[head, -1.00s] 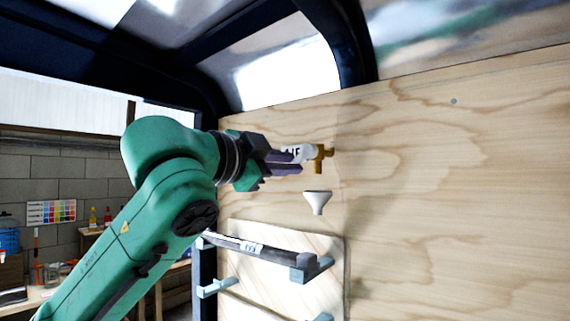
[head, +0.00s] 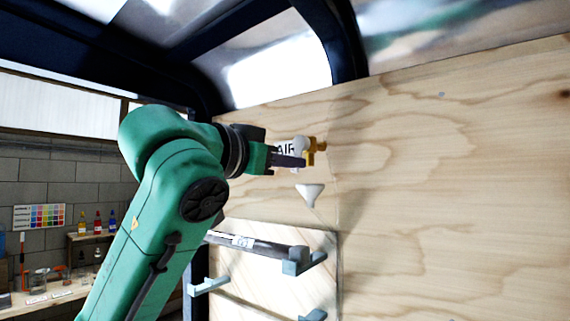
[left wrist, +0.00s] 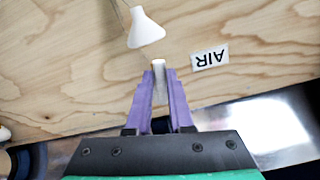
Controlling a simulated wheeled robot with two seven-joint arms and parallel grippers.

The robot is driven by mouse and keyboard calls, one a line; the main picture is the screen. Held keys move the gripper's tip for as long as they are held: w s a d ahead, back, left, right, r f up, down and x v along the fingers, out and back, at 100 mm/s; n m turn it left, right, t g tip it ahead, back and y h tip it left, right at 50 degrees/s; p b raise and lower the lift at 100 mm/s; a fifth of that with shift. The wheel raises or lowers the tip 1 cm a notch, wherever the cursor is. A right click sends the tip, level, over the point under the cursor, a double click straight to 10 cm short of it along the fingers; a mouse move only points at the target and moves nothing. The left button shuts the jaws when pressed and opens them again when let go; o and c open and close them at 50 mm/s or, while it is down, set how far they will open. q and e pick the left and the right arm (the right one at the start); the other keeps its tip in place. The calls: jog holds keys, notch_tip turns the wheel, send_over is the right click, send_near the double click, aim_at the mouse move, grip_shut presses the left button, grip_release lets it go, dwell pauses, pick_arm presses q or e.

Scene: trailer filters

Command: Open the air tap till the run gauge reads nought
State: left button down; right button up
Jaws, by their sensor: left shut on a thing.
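The air tap has a brass body (head: 314,150) on the plywood wall, with a white handle (head: 300,143) on its left side. An AIR label (head: 285,149) is on the wall beside it; it shows upside down in the left wrist view (left wrist: 210,58). My left gripper (head: 302,161) is at the tap, its purple fingers closed. In the left wrist view my left gripper (left wrist: 159,74) is shut on a pale handle piece (left wrist: 158,64), whose end sticks out past the fingertips. I cannot make out the run gauge. My right gripper is out of view.
A white funnel-shaped piece (head: 309,193) is on the wall just below the tap; it also shows in the left wrist view (left wrist: 145,28). Below it is a pale panel (head: 270,236) with a dark labelled bar (head: 262,246) and grey brackets (head: 303,262). The wall to the right is bare.

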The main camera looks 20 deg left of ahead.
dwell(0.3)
pick_arm(q)
jog(key=c, duration=0.8)
grip_release()
jog(key=shift+w+d, duration=0.1)
jog(key=b+v, duration=0.6)
jog(key=v, duration=0.8)
jog(key=shift+s, duration=0.3)
jog(key=shift+f, duration=0.1)
